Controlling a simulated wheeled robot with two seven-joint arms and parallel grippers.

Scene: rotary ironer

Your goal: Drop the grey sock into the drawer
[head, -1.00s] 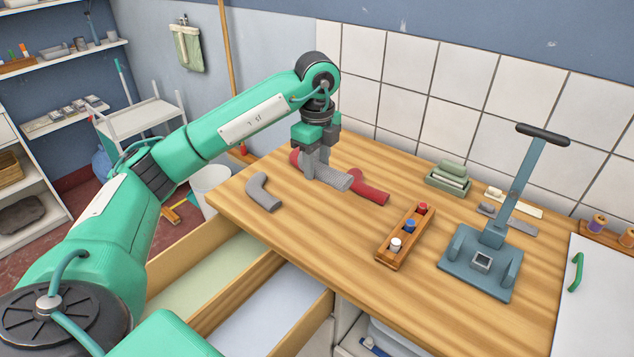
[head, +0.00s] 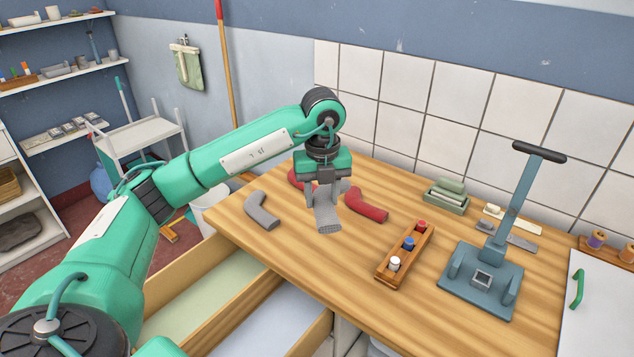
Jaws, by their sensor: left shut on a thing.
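My left gripper (head: 325,192) is shut on a grey sock (head: 328,216), which hangs down from the fingers over the wooden table. I cannot tell whether its lower end touches the top. A second grey sock (head: 262,210) lies bent on the table to the left of the gripper. Open drawer space shows below the table's front left edge, with a pale green section (head: 215,290) and a pale blue-white section (head: 265,322) beside it, parted by wooden walls. My right gripper is not in view.
A red sock (head: 366,205) lies just right of the gripper, and another red piece (head: 298,179) is partly hidden behind it. A wooden rack with small bottles (head: 405,252), a blue press (head: 482,280) and a green tray (head: 446,200) stand farther right on the table (head: 330,270).

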